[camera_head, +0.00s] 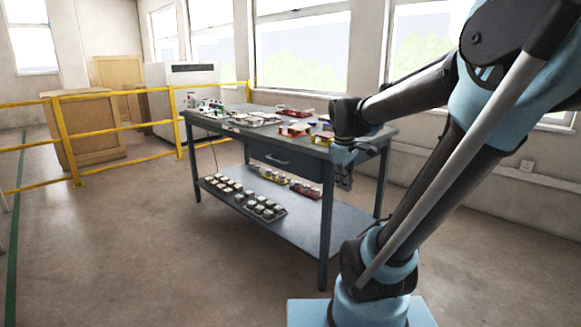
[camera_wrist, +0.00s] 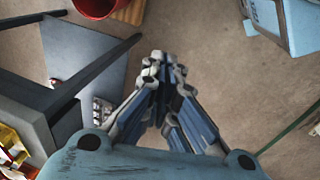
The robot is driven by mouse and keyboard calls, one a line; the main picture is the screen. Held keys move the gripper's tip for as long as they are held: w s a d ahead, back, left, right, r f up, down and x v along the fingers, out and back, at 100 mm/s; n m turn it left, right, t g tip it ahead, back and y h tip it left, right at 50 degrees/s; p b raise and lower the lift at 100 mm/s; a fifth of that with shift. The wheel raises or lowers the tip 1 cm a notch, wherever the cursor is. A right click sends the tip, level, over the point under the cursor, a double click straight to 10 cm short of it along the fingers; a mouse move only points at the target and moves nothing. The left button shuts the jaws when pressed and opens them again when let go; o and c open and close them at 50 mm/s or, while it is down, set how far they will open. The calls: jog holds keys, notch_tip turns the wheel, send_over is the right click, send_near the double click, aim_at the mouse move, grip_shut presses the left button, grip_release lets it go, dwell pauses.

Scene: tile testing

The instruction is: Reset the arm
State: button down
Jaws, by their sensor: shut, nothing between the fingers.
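My gripper (camera_wrist: 165,72) points down in the wrist view, its fingertips together with nothing between them. The bare floor shows beyond the fingertips. In the head view my gripper (camera_head: 345,180) hangs in front of the near right side of the grey workbench (camera_head: 318,153), below the level of its top. My blue and black arm reaches in from the right, bent at the elbow. I cannot tell from the head view whether the gripper touches the bench.
The bench top holds trays (camera_head: 252,119) and small boxes (camera_head: 295,130). Its lower shelf (camera_head: 305,225) holds several small parts. A red bin (camera_wrist: 95,5) shows in the wrist view. Yellow railings (camera_head: 65,140) stand at left. Floor in front of the bench is clear.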

jog(key=s+f+m, duration=0.4)
jog(key=s+f, duration=0.1)
jog(key=s, duration=0.2)
jog(key=s+d+f+m+y, duration=0.1)
jog(key=s+f+m, duration=0.4)
jog(key=s, duration=0.3)
jog(key=shift+s+d+f, duration=0.25)
jog(key=shift+d+f, duration=0.05)
jog(key=shift+f, duration=0.2)
